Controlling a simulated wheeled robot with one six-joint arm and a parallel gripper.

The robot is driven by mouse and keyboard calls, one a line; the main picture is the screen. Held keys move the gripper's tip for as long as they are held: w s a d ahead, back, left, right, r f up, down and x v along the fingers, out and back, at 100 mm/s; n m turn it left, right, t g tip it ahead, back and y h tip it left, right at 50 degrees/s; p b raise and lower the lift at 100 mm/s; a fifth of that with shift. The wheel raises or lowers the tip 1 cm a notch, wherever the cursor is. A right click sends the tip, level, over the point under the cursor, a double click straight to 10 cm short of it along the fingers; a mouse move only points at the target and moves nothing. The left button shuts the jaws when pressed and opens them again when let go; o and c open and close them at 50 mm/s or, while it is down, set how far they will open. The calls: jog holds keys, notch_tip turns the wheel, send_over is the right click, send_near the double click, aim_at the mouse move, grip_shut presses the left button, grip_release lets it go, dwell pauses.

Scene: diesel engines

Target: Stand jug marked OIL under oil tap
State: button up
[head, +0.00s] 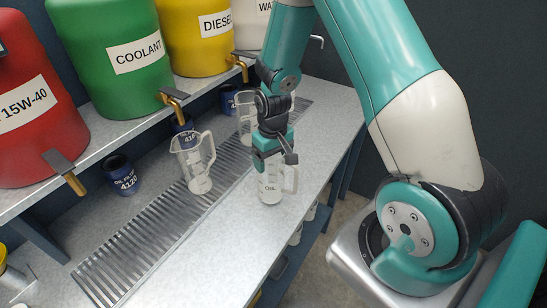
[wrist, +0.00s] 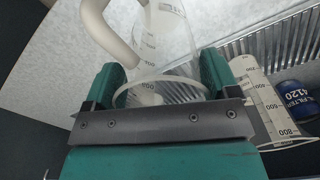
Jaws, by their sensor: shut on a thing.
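The clear jug marked OIL (head: 270,184) is upright at the front edge of the grey bench, right of the slotted drip grate. I cannot tell whether its base touches the bench. My gripper (head: 272,158) is above it, shut on its upper part. In the wrist view the jug (wrist: 165,40) and its pale handle (wrist: 108,28) show between the fingers of my gripper (wrist: 158,82). The red drum marked 15W-40 (head: 30,108) is at the far left, with its brass tap (head: 72,180) over the shelf edge. No drum label in view reads OIL.
A second clear jug (head: 194,163) stands on the drip grate (head: 120,250), and a third jug (head: 245,118) stands farther back. Blue oil filters (head: 122,174) stand under the shelf. Green COOLANT (head: 120,60) and yellow DIESEL (head: 195,35) drums sit above. The grate's near-left part is clear.

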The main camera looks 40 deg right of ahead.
jog(key=shift+f, duration=0.45)
jog(key=shift+f, duration=0.1)
jog(key=o, duration=1.1)
